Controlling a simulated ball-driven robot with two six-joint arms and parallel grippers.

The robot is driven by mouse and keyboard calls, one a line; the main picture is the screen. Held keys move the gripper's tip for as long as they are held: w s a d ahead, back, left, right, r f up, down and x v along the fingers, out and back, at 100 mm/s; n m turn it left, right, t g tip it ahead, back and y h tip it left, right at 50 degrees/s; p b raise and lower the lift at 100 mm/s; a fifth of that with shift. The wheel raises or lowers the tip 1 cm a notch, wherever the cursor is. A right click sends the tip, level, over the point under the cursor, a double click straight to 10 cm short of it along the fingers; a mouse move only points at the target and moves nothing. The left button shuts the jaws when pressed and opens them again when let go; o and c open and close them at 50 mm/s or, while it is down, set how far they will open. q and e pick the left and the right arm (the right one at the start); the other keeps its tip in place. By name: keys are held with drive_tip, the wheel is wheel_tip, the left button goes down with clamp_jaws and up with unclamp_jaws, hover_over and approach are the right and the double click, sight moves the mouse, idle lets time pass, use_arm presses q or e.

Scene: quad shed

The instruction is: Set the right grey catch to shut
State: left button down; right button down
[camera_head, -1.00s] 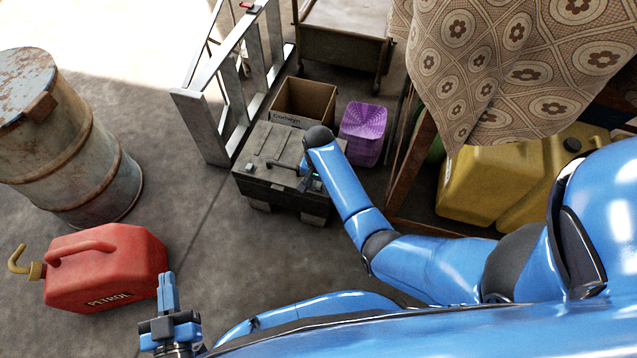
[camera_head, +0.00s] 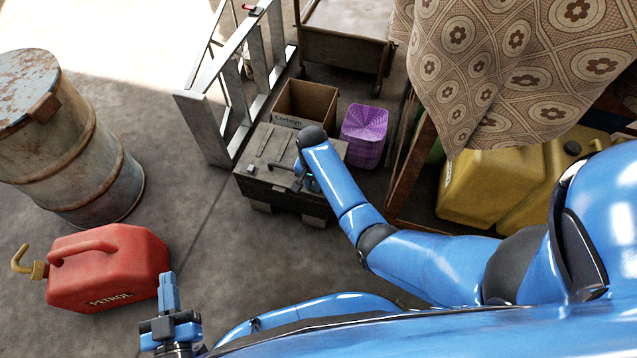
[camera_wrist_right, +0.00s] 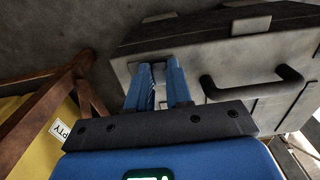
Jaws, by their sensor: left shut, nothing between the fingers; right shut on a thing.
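A dark grey-green chest (camera_head: 268,200) with a lid stands on the floor in the head view. My right gripper (camera_head: 303,180) is at its front edge, on the right part, largely covered by my own arm. In the right wrist view the chest (camera_wrist_right: 225,48) shows close up with its black handle (camera_wrist_right: 255,88) beside the fingers. My right gripper (camera_wrist_right: 160,85) is shut on a small part at the chest front, seemingly the right grey catch, which the fingers mostly hide; its position is unclear. A left grey catch (camera_head: 250,168) shows in the head view. My left gripper (camera_head: 167,295) is shut and empty, far from the chest.
A cardboard box (camera_head: 305,102) and a purple basket (camera_head: 363,135) stand behind the chest. A metal frame (camera_head: 215,130) is at its left. Yellow canisters (camera_head: 490,185) sit under a cloth-covered table at right. A red petrol can (camera_head: 108,268) is near my left gripper. Floor before the chest is clear.

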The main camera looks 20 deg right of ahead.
sight(312, 186)
drive_tip(key=shift+w+a, duration=0.1)
drive_tip(key=shift+a, duration=0.05)
drive_tip(key=c, duration=1)
unclamp_jaws()
drive_tip(key=shift+r, duration=0.1)
wheel_tip(312, 186, up, 11)
drive_tip(key=p, duration=0.5)
drive_tip(key=shift+p, duration=0.3)
drive_tip(key=shift+f, duration=0.2)
